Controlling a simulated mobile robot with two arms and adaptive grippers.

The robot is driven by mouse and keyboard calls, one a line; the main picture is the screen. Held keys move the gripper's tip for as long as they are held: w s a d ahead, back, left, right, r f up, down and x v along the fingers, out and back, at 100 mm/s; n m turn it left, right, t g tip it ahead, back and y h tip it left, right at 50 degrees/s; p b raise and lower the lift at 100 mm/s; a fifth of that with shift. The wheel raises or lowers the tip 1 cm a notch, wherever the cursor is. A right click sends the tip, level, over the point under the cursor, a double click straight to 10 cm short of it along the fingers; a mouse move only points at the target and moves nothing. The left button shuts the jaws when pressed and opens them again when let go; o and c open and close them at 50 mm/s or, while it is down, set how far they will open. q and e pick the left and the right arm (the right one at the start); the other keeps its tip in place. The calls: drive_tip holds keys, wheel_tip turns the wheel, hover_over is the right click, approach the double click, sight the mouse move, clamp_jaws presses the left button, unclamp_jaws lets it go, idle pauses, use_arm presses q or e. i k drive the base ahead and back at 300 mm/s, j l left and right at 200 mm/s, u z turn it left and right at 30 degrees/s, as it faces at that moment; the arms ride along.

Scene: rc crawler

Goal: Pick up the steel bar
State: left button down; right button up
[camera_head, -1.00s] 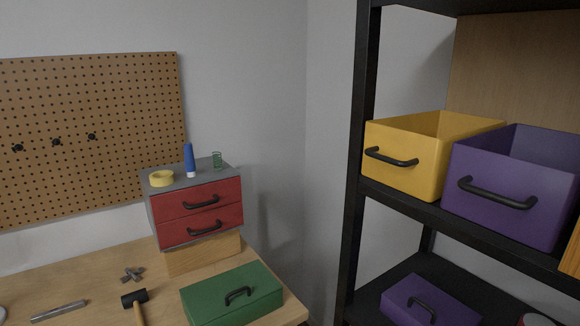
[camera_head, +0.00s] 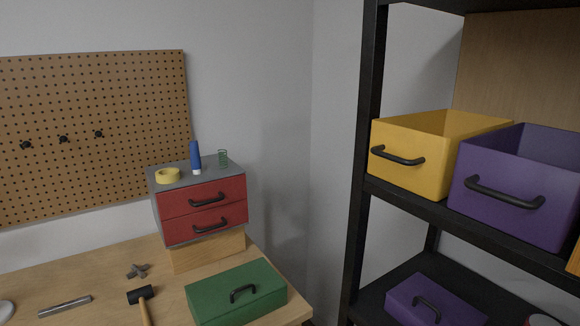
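The steel bar (camera_head: 65,306) is a short grey bar lying flat on the wooden workbench (camera_head: 110,271), at the lower left of the head view. A black-headed mallet (camera_head: 141,295) lies just to its right. Neither of my grippers shows in this view, so I cannot see where they are relative to the bar.
A green toolbox (camera_head: 237,291) and a red drawer unit (camera_head: 204,208) on a wooden block stand right of the bar. A grey metal fitting (camera_head: 138,271) lies behind the mallet. A black shelf (camera_head: 400,198) holds yellow (camera_head: 430,150) and purple (camera_head: 515,185) bins at the right.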

sight(71, 303)
drive_tip(key=i+j+u, duration=0.2)
drive_tip(key=j+u, duration=0.2)
drive_tip(key=i+j+u, duration=0.6)
drive_tip(key=j+u, duration=0.15)
drive_tip(key=k+l+u, duration=0.15)
drive_tip(key=k, duration=0.45)
